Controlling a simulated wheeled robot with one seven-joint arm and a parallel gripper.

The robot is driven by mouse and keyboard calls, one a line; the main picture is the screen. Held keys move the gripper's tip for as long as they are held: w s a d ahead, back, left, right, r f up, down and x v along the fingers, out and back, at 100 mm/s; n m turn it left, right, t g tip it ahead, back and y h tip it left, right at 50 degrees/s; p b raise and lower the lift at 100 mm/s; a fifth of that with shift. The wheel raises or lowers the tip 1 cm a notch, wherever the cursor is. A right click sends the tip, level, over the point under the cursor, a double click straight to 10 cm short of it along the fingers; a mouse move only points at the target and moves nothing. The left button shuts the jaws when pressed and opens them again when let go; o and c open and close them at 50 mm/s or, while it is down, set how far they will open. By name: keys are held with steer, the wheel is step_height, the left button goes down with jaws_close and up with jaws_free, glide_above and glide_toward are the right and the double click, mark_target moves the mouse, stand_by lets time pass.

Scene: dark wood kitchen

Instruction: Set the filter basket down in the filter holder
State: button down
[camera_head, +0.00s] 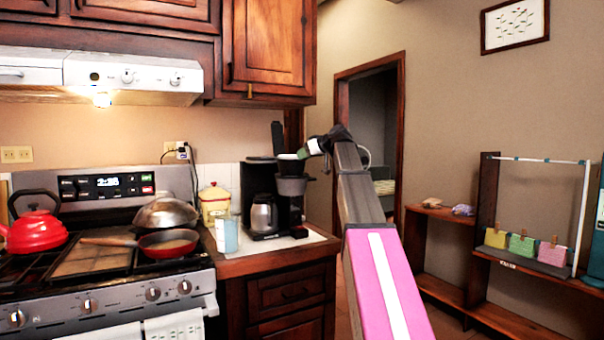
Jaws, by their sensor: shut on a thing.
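The black coffee maker (248,185) stands on the counter right of the stove, with its lid (277,138) raised. A metal carafe (263,213) sits inside it. The grey filter holder (292,187) is at the machine's upper right. The dark filter basket (290,166) is directly above the holder. My gripper (303,154) reaches in from the right and is shut on the basket near its rim. The gap between basket and holder is too small to judge, so I cannot tell whether they touch. The fingertips are small and partly hidden.
A glass (228,234) and a yellow canister (213,203) stand left of the coffee maker. A pan (168,243) and a red kettle (35,231) are on the stove. A wooden shelf (440,212) stands at the right. The counter's front right corner is clear.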

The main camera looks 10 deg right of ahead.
mark_target(302, 169)
steer(key=shift+f, duration=3)
steer(key=c, duration=0.8)
jaws_free()
steer(key=shift+r, duration=0.3)
steer(key=v, duration=1.2)
